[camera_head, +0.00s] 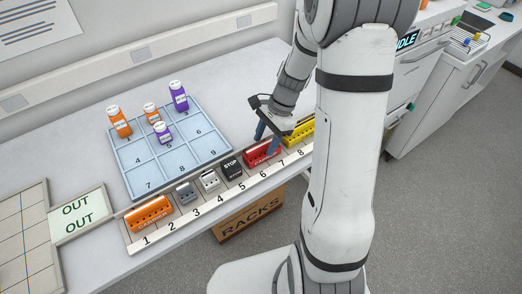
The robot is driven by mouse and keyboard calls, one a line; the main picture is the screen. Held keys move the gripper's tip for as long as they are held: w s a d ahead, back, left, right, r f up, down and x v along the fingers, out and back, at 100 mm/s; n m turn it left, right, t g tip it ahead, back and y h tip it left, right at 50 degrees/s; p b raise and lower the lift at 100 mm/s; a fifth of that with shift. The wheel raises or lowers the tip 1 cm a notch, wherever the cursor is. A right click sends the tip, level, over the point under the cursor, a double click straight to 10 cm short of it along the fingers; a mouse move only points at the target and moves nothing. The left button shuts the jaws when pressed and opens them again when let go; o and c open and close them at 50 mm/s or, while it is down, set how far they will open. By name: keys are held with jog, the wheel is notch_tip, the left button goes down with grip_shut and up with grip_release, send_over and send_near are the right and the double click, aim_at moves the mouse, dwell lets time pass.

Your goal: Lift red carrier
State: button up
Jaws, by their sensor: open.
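The red carrier (255,156) sits in the numbered strip (192,208) along the front of the bench, near the numbers 6 and 7. My gripper (267,143) is right above and around the red carrier's right part, with its blue fingers pointing down. It is open. A finger hides part of the carrier, and I cannot tell whether it touches. The carrier rests level in the strip.
An orange carrier (150,214), small grey and white blocks, a black STOP block (231,167) and a yellow carrier (300,133) share the strip. A blue numbered tray (190,160) holds several orange and purple bottles. A RACKS box (248,218) stands below.

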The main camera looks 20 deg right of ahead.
aim_at(266, 143)
jog(key=shift+x, duration=1.9)
jog(key=shift+f, duration=0.2)
jog(key=shift+d, duration=0.1)
jog(key=c, duration=0.8)
